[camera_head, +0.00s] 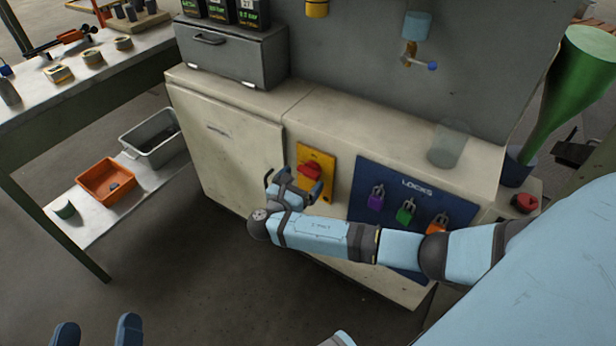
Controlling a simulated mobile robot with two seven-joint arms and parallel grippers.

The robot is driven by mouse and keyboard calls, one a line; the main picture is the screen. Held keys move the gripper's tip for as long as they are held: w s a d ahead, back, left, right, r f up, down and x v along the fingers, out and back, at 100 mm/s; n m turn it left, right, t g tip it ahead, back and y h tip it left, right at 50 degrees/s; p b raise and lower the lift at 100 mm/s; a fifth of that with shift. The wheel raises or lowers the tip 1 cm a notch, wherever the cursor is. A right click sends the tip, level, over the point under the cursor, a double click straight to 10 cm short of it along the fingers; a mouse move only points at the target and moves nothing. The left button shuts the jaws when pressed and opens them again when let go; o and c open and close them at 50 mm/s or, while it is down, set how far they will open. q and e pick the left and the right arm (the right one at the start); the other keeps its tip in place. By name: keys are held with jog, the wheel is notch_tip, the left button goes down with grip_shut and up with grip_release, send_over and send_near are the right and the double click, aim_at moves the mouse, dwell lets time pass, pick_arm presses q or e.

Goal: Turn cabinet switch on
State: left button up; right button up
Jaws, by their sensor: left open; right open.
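The cabinet switch is a red rotary knob (311,170) on a yellow plate (325,160), on the front of the beige cabinet (225,145). My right arm reaches in from the right across the cabinet front. My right gripper (293,181) is open at the switch, its fingers spread near the lower left of the knob and overlapping part of the plate. I cannot tell whether a finger touches the knob. My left gripper (97,333) is open and empty at the bottom left edge, far from the cabinet, with only its fingertips showing.
A blue board (352,205) with purple, green and orange padlocks hangs right of the switch, partly behind my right arm. A grey drawer box (235,58) and a clear cup (449,146) stand on top. A workbench with orange and grey bins (107,182) is left. The floor between is clear.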

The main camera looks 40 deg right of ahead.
aim_at(306, 176)
pick_arm(q)
jog(key=shift+s+d+r+t+h+b, duration=0.1)
jog(key=shift+d+r+t+h+b, duration=0.1)
jog(key=shift+r, duration=0.25)
jog(key=shift+s+d+r+t+h+b, duration=0.1)
jog(key=shift+r+t, duration=0.1)
jog(key=shift+r, duration=0.25)
pick_arm(e)
jog(key=shift+x, duration=1.8)
jog(key=c, duration=0.9)
